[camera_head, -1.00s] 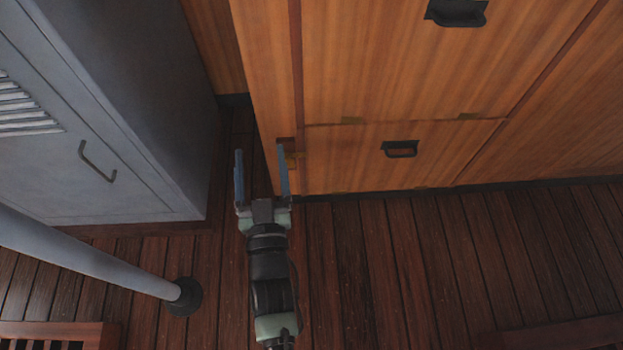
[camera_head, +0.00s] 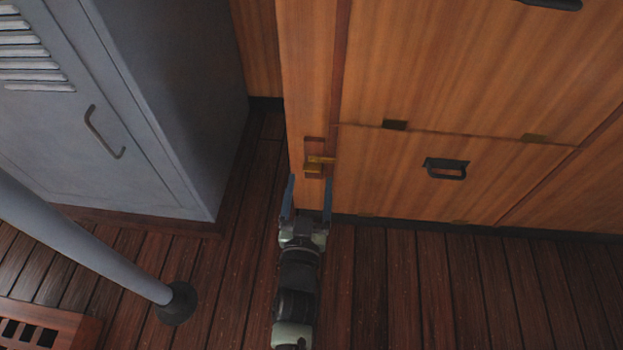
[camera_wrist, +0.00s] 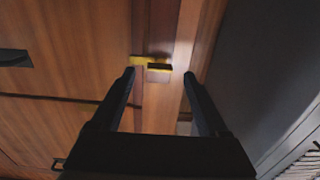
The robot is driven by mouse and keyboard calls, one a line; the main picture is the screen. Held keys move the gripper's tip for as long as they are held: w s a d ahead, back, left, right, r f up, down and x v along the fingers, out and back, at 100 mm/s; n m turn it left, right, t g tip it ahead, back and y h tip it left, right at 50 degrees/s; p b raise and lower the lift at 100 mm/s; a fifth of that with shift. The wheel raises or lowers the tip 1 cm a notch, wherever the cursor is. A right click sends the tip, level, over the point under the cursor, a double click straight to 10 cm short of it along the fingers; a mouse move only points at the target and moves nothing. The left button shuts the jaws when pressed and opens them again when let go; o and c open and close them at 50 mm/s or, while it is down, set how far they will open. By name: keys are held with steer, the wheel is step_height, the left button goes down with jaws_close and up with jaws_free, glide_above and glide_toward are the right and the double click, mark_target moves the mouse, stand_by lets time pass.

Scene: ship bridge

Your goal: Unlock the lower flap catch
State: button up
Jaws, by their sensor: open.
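The lower flap catch (camera_head: 318,161) is a small brass piece on a darker wooden block, on the cabinet's left post beside the lower flap. It also shows in the wrist view (camera_wrist: 152,64), ahead of and between the fingers. The lower flap (camera_head: 400,190) is a wooden panel with a dark handle (camera_head: 446,168) and looks closed. My gripper (camera_head: 308,196) is open and empty, with its fingers just below the catch in the head view. The fingers also show in the wrist view (camera_wrist: 161,75). I see a gap to the catch there, but cannot tell its depth.
A grey locker (camera_head: 150,120) stands left of the cabinet, with a narrow floor gap between. A grey pole (camera_head: 90,254) with a dark foot slants at the lower left. A slatted red-brown wooden piece (camera_head: 60,322) sits at the bottom left. The plank floor (camera_head: 430,290) at right is clear.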

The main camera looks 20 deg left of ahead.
mark_target(311, 172)
steer(key=shift+b+x, duration=0.45)
steer(key=shift+x, duration=1.25)
jaws_close()
